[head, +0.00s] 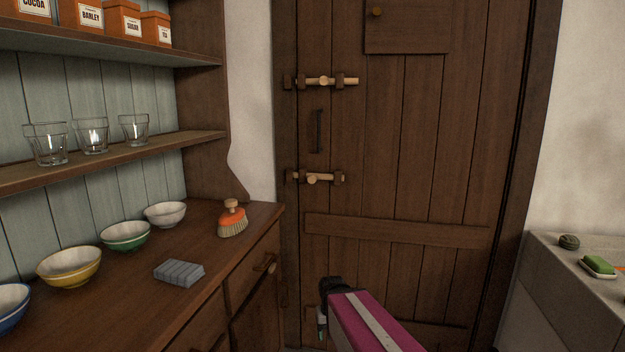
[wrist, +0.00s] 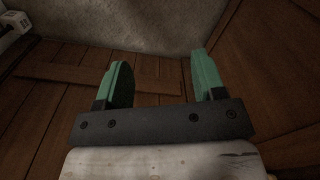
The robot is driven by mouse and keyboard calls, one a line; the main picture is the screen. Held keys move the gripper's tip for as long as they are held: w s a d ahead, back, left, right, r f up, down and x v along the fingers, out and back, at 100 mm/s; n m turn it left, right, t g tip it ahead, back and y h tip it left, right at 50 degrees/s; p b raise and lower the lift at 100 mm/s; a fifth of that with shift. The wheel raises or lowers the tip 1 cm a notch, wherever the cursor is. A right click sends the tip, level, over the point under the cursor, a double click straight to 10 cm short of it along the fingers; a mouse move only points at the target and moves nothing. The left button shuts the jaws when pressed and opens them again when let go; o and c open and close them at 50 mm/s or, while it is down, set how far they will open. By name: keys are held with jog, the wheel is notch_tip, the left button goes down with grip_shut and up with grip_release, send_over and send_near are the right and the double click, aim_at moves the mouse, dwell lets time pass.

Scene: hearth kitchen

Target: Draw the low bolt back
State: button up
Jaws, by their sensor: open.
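The low bolt (head: 318,178) is a pale wooden rod with a round knob, lying level in dark brackets on the left side of the brown plank door (head: 420,150). A similar upper bolt (head: 325,81) sits above it, with a dark upright handle (head: 319,131) between them. My gripper (head: 322,325) is low in front of the door, well below the low bolt and apart from it. In the wrist view its two green fingers (wrist: 163,82) stand wide apart with nothing between them. The bolt does not show in the wrist view.
A wooden dresser (head: 262,222) stands left of the door, with a brush (head: 232,219), a grey ribbed block (head: 179,271) and several bowls on its top. The space before the door looks clear.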

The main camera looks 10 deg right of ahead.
jog(key=n+t+h, duration=0.8)
jog(key=n+t, duration=0.8)
jog(key=n, duration=0.6)
send_near(311, 180)
jog(key=x, duration=1.1)
jog(key=shift+w+d+r, duration=0.1)
jog(key=shift+w+d, duration=0.15)
jog(key=shift+w, duration=0.1)
